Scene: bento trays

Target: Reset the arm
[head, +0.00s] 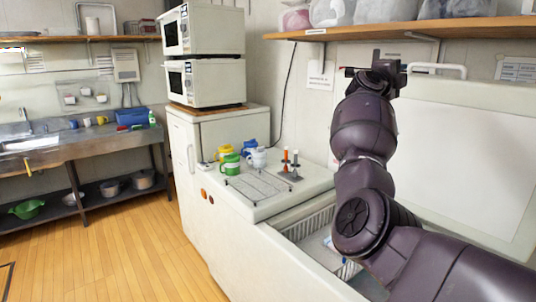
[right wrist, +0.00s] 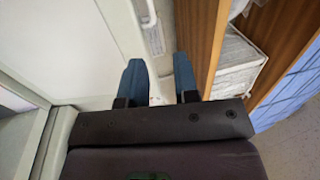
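My right arm rises from the lower right of the head view, its dark purple links standing in front of the open white chest. My right gripper (head: 376,66) is at the top of the arm, up near the wall below the wooden shelf. In the right wrist view its two blue fingers (right wrist: 158,75) are apart, with nothing held between them. My left arm and left gripper are not in view.
The wooden shelf (head: 400,32) with bagged things is close above the right gripper. The chest's raised lid (head: 470,140) is behind the arm. Cups, a wire rack (head: 258,186) and two microwaves (head: 205,84) are further left. The wooden floor is clear.

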